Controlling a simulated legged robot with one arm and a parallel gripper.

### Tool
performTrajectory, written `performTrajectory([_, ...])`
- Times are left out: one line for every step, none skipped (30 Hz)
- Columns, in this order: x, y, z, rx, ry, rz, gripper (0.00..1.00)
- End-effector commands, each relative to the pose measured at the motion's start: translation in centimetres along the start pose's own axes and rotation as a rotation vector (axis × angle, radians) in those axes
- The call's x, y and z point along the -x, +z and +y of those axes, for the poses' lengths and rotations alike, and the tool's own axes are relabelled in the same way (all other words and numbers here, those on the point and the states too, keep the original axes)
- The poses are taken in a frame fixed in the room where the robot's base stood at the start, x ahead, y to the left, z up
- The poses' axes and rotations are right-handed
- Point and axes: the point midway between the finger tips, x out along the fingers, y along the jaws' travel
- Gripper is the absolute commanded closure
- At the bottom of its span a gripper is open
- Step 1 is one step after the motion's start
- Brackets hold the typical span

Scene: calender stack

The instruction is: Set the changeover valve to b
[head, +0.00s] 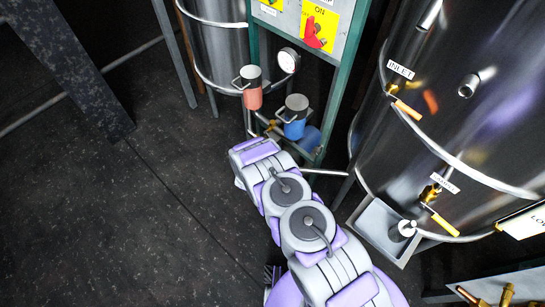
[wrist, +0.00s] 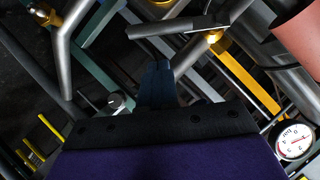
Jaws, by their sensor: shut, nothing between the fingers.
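The changeover valve is probably the brass fitting (head: 272,125) on the pipework between a red canister (head: 253,97) and a blue canister (head: 294,125). In the wrist view a flat grey lever (wrist: 178,27) lies near a brass fitting (wrist: 214,40) at the top; I cannot tell for sure that it is the changeover handle. No a or b mark is readable. My gripper's dark fingers (wrist: 157,82) are shut and empty, below the lever in the picture, with a gap between them. In the head view my arm hides the gripper. The red canister's edge (wrist: 300,28) shows at upper right.
A green frame (head: 341,95) carries a panel with a red ON handle (head: 317,34). A gauge (head: 288,60) sits above the canisters. A steel tank (head: 455,100) with INLET and other labelled valves stands right, beside a grey tray (head: 372,222). Open floor (head: 120,215) lies left.

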Motion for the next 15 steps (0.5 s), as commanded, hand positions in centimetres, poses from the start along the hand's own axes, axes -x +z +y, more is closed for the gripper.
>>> performTrajectory([-0.4, 0.9, 0.1, 0.002, -0.003, -0.004, 1.00])
performTrajectory([-0.6, 1.1, 0.2, 0.004, -0.001, -0.004, 1.00])
performTrajectory([-0.9, 1.4, 0.2, 0.005, 0.001, -0.003, 1.00])
performTrajectory([-1.1, 1.6, 0.2, 0.004, 0.001, -0.004, 1.00])
performTrajectory([-1.2, 1.9, 0.1, 0.003, 0.000, -0.004, 1.00])
performTrajectory([-1.4, 2.1, 0.0, 0.003, -0.001, -0.003, 1.00])
performTrajectory([-1.6, 2.2, -0.1, 0.003, -0.002, -0.003, 1.00])
performTrajectory([-1.7, 2.3, -0.1, 0.004, -0.002, -0.003, 1.00])
performTrajectory([-1.8, 2.4, -0.1, 0.004, -0.002, -0.002, 1.00])
performTrajectory([-1.9, 2.5, -0.1, 0.004, -0.001, -0.002, 1.00])
performTrajectory([-1.9, 2.5, -0.1, 0.004, -0.001, -0.002, 1.00])
performTrajectory([-2.0, 2.6, -0.1, 0.005, -0.001, -0.002, 1.00])
performTrajectory([-2.0, 2.6, -0.1, 0.004, -0.001, -0.002, 1.00])
performTrajectory([-2.0, 2.6, 0.0, 0.004, -0.001, -0.002, 1.00])
performTrajectory([-2.1, 2.6, 0.0, 0.004, 0.000, -0.002, 1.00])
